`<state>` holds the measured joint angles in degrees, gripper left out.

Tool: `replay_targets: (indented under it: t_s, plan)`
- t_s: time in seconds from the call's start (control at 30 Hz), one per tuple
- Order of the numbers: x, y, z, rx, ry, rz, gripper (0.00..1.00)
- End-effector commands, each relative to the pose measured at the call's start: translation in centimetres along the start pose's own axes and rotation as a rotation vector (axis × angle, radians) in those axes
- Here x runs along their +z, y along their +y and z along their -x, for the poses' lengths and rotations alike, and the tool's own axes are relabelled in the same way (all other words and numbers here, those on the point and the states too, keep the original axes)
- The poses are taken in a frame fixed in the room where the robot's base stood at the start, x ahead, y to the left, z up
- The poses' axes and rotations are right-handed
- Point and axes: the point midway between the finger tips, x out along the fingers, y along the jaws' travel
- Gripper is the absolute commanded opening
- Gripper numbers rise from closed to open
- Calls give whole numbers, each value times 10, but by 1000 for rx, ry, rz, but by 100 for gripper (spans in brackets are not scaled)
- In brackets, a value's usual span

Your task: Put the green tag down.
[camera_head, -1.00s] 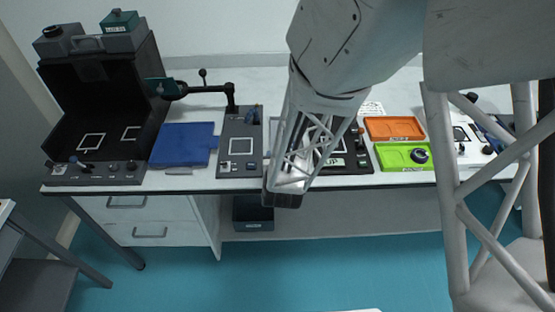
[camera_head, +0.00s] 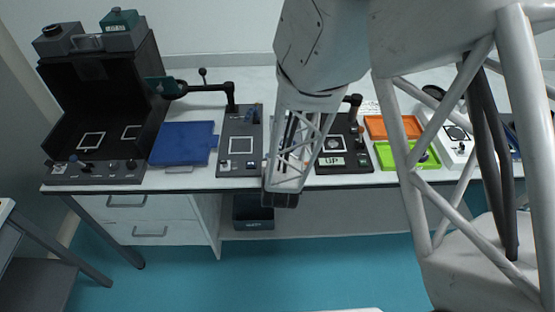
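A pale green tag marked "UP" (camera_head: 332,161) shows on the front part of a black board (camera_head: 345,182) on the bench, just right of my forearm. I cannot tell whether it is loose or part of the board. My gripper (camera_head: 280,199) points down in front of the bench's front edge, left of the tag and apart from it in the picture. Only its dark end shows. Its fingers are too small and hidden to tell whether they are open or hold anything.
A grey panel (camera_head: 238,128) and a blue tray (camera_head: 183,145) lie left of my gripper. An orange tray (camera_head: 376,127) and a green tray (camera_head: 385,155) lie right, partly behind my arm. A black open-fronted box (camera_head: 65,150) stands far left. Drawers (camera_head: 150,230) are below.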

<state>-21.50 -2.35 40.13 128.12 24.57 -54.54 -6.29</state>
Motion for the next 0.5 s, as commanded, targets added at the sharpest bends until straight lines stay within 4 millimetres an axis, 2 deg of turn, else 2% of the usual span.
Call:
replay_targets:
  t_s: [0.37,0.4,0.5]
  plan:
    - [4,0,-1,0,-1,1,30]
    - [4,0,-1,0,-1,0,58]
    - [4,0,-1,0,-1,0,74]
